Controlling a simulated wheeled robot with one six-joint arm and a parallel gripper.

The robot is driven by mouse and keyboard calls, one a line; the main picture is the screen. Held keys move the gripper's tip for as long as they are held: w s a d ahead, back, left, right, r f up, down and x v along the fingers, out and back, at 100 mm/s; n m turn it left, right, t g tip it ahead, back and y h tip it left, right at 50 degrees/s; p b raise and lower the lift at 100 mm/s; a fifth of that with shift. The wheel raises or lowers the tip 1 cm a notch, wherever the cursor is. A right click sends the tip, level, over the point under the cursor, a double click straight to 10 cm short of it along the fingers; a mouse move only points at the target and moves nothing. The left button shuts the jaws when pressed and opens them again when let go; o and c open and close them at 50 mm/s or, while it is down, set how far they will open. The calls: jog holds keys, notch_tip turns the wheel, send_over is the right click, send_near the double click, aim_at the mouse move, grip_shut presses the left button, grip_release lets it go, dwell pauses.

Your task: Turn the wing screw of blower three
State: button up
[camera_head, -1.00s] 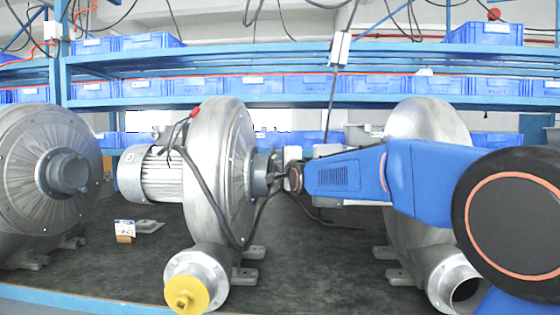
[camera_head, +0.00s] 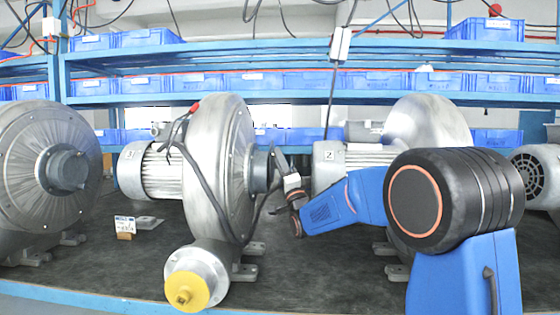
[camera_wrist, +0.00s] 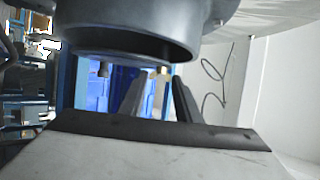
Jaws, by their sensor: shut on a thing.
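Blower three (camera_head: 222,165) stands in the middle of the bench, with a 3 on its motor and a yellow cap (camera_head: 187,291) on its lower outlet. My gripper (camera_head: 278,160) is at the right side of its dark inlet collar (camera_head: 260,171). In the wrist view the round collar (camera_wrist: 130,38) fills the top. The two dark fingers of my gripper (camera_wrist: 158,92) point up under its rim, with a narrow gap between them. The wing screw cannot be made out; the fingertips and collar hide what is gripped.
Another blower (camera_head: 50,165) stands at the left, and a blower marked 2 (camera_head: 428,118) stands behind my arm. A dark cable (camera_head: 208,197) hangs across blower three. A small label card (camera_head: 125,226) stands on the bench. Blue bins (camera_head: 300,83) fill the shelves behind.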

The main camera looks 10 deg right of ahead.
jog(key=shift+w+a+f+n+t+y, duration=0.1)
jog(key=shift+f+n+t+y, duration=0.1)
jog(key=shift+n+y, duration=0.3)
jog(key=shift+w+f+n+t+y, duration=0.1)
jog(key=shift+n+t+y, duration=0.1)
jog(key=shift+n+y, duration=0.3)
jog(key=o, duration=1.1)
jog(key=shift+c, duration=0.2)
jog(key=shift+r, duration=0.1)
jog(key=v, duration=1.7)
jog(key=shift+f, duration=0.25)
jog(key=shift+s, duration=0.1)
